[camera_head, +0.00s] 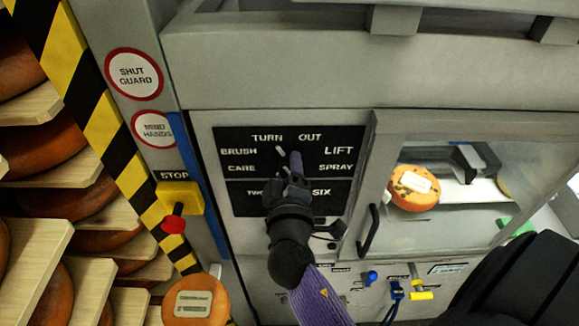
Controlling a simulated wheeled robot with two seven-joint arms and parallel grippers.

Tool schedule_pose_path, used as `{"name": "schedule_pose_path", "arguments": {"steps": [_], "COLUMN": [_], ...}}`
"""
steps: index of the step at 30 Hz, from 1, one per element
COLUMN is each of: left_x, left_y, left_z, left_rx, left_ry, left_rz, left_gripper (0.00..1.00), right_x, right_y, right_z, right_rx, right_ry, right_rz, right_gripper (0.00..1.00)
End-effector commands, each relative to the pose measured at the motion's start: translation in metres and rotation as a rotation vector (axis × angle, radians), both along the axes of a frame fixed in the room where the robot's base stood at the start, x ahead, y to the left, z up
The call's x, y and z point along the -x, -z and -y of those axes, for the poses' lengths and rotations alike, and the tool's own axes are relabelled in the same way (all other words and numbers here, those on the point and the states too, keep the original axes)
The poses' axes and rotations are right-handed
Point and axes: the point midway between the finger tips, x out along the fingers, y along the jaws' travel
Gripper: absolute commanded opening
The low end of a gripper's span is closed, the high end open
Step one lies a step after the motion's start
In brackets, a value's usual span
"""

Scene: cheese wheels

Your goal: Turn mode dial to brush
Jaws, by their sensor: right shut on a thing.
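The mode dial (281,151) sits on a black panel (235,197) lettered TURN, OUT, BRUSH, CARE, LIFT and SPRAY. BRUSH is at the upper left of the dial, and CARE is below it. A pale piece of the dial shows just above my fingers, tilted up and to the left. My right gripper (289,166) is shut on the dial. It hides most of the dial, so the exact setting is hard to read. It also covers part of the lower row, where TWO and SIX show. My left gripper is not in view.
A glazed door with a black handle (369,230) is right of the panel, with an orange cheese wheel (413,187) behind it. A red stop button (173,224) is at left. Shelves of cheese wheels stand far left. Blue and yellow valves (421,295) are below.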

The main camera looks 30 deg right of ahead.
Motion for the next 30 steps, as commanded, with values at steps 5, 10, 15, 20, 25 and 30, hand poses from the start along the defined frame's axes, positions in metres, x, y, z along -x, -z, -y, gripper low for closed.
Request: {"name": "schedule_pose_path", "arguments": {"steps": [5,10,15,20,25,30], "left_x": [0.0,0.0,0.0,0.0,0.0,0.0], "left_y": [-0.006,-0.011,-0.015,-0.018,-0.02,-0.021], "left_z": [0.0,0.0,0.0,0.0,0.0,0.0], "left_rx": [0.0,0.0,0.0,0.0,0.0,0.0], "left_ry": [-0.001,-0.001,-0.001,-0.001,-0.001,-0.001], "left_rz": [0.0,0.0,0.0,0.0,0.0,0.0], "left_gripper": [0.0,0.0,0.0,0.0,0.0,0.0], "right_x": [0.0,0.0,0.0,0.0,0.0,0.0], "right_y": [-0.002,-0.002,-0.002,-0.002,-0.001,-0.001], "right_z": [0.0,0.0,0.0,0.0,0.0,0.0], "right_rx": [0.14,0.268,0.378,0.46,0.518,0.55], "right_ry": [0.0,0.0,0.001,0.002,0.002,0.001], "right_rz": [-0.086,-0.164,-0.231,-0.281,-0.317,-0.335], "right_gripper": [0.0,0.0,0.0,0.0,0.0,0.0]}}
